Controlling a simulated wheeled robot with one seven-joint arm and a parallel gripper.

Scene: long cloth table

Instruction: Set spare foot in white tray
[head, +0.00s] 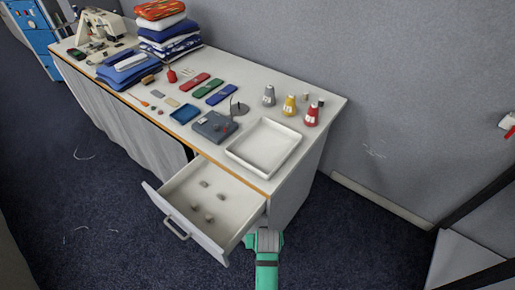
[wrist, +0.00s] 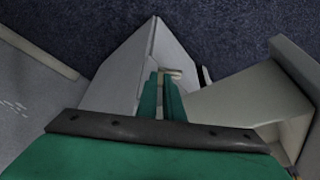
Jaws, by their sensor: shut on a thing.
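The white tray (head: 240,153) lies empty on the table's near right corner, above the drawer. My gripper (head: 263,236) is low beside the open drawer's right side, below the tray. In the head view its fingertips are hidden. In the wrist view my gripper (wrist: 165,76) is shut on a small pale piece, which looks like the spare foot (wrist: 174,72), mostly hidden by the fingers. Several small grey pieces (head: 204,183) lie in the drawer, too small to tell apart.
The open drawer (head: 172,200) juts out below the table top (head: 320,92). A grey box (head: 213,126) sits left of the tray. Grey, yellow and red weight-like things (head: 290,106) stand behind it. Folded cloths (head: 128,70) and a sewing machine (head: 98,24) are farther left.

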